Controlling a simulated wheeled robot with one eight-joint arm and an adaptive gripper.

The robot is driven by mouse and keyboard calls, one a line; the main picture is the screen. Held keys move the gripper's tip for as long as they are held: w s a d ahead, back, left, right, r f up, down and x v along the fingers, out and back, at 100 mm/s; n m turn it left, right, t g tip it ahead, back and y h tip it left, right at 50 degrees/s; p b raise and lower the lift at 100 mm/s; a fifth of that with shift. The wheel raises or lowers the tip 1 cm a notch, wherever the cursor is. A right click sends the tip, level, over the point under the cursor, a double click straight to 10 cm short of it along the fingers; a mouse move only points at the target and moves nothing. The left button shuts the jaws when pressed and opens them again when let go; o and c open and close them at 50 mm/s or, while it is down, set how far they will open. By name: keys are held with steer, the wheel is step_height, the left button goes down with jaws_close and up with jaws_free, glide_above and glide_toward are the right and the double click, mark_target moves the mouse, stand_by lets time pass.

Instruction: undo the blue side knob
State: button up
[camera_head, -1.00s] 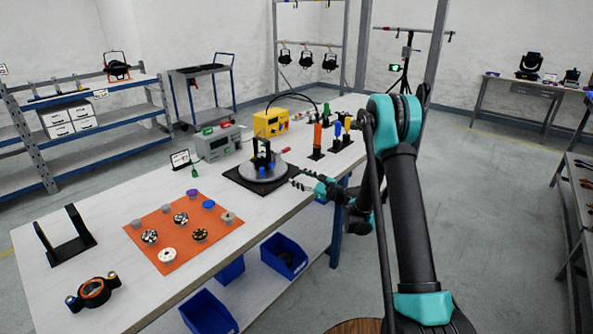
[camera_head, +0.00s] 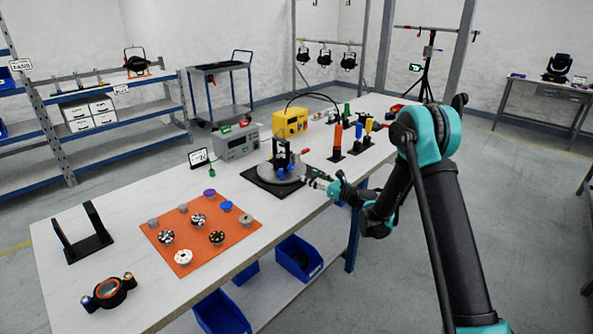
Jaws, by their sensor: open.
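A small black bracket (camera_head: 282,155) stands on a grey round turntable (camera_head: 266,176) on a black base plate. A blue knob (camera_head: 281,174) shows low at the front of the bracket; it is small, and its fit on the bracket cannot be made out. My gripper (camera_head: 312,180) is open and empty. It reaches in from the right, just beside the turntable's right edge at about table height. No contact with the knob is visible.
A red-tipped handle (camera_head: 302,152) sticks out behind the turntable. An orange mat (camera_head: 163,228) with several knobs, one blue (camera_head: 226,206), lies to the left. Grey (camera_head: 236,141) and yellow (camera_head: 290,122) boxes stand behind. Upright tools (camera_head: 338,140) stand behind my gripper. Blue bins (camera_head: 299,258) sit below.

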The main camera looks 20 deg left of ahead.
mark_target(292, 167)
steer(key=x, duration=0.9)
steer(key=shift+w+a, duration=0.1)
steer(key=shift+a, duration=0.3)
jaws_close()
